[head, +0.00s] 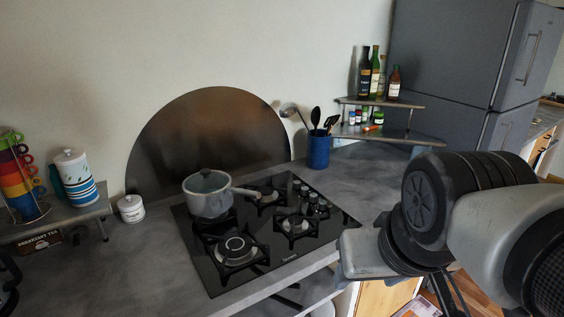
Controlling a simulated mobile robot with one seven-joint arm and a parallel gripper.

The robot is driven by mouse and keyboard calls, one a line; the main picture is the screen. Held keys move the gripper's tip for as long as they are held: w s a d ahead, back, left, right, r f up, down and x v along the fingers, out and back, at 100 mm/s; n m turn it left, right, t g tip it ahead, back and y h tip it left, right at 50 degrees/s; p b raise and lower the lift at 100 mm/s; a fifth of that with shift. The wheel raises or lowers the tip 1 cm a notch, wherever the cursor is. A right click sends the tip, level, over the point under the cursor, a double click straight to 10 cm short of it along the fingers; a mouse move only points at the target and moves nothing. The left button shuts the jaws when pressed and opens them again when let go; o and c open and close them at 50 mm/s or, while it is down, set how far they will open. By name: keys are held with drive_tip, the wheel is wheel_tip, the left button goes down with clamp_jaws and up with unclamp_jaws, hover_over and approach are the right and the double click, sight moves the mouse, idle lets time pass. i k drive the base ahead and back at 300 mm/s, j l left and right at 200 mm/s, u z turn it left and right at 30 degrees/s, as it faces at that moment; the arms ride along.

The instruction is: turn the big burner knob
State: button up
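The black glass cooktop (208,278) is set in the grey counter. Several small dark knobs (314,199) with light edges cluster near its right side. I cannot tell which knob is the big burner's. The big burner (236,246) is at the front left of the cooktop, bare under its black grate. My gripper (365,256) is in front of the cooktop's right corner, to the right of and nearer than the knobs, apparently apart from them. Its fingertips cannot be made out, so its opening does not show.
A lidded pot (207,196) stands on the back left burner, its handle pointing right toward the knobs. A blue utensil crock (318,152) and a corner shelf (408,137) with bottles are behind. A white jar (131,208) is at left.

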sight(304, 189)
drive_tip(key=i+l+u, duration=0.25)
drive_tip(key=i+l, duration=0.35)
drive_tip(key=i, duration=0.2)
